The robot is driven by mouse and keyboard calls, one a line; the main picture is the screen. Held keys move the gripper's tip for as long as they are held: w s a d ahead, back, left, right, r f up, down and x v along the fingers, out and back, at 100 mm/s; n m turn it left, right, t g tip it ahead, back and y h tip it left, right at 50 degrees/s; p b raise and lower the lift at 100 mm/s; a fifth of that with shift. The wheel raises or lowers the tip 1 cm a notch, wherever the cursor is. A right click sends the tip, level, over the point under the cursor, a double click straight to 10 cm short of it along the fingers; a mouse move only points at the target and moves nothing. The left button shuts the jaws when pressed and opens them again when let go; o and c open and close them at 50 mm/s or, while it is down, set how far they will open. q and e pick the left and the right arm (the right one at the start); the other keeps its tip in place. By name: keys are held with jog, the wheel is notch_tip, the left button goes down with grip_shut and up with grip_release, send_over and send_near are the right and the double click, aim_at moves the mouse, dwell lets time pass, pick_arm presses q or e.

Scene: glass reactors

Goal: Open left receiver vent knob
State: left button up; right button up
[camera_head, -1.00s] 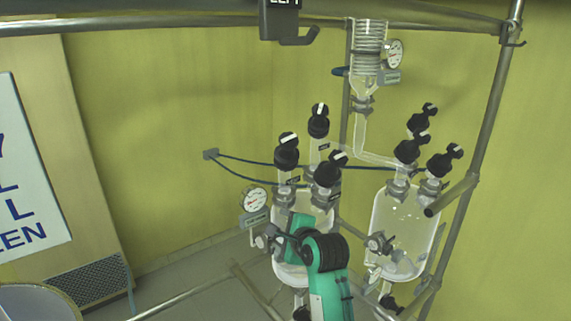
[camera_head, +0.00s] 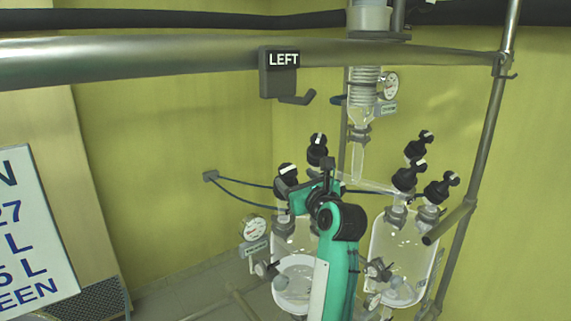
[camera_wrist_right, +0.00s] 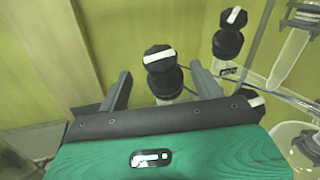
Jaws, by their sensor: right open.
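The left glass receiver (camera_head: 292,248) carries black knobs with white stripes on its top necks. One black knob (camera_head: 287,174) is at its left, and a second one (camera_head: 317,146) is farther back. A third is mostly hidden behind my right gripper (camera_head: 310,188); its edge shows in the right wrist view (camera_wrist_right: 256,104). In the right wrist view my right gripper (camera_wrist_right: 160,80) is open, with its two fingers apart on either side of the front black knob (camera_wrist_right: 160,58). No contact is visible. Which knob is the vent cannot be read. My left gripper is out of view.
The right glass receiver (camera_head: 402,250) with several black knobs stands close to the right of my arm. A metal rail with a "LEFT" sign (camera_head: 283,60) crosses above. A gauge (camera_head: 254,228) is at the left receiver's side. A blue hose (camera_head: 245,184) runs behind the knobs.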

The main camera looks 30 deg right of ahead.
aim_at(286, 169)
jog(key=w+p, duration=0.1)
jog(key=w, duration=0.2)
jog(key=w+d+p, duration=0.1)
jog(key=w, duration=0.1)
jog(key=shift+w+r, duration=0.15)
jog(key=shift+w, duration=0.25)
jog(key=shift+w+d+p, duration=0.2)
jog(key=shift+w+p, duration=0.2)
jog(key=shift+w, duration=0.45)
jog(key=c, duration=1)
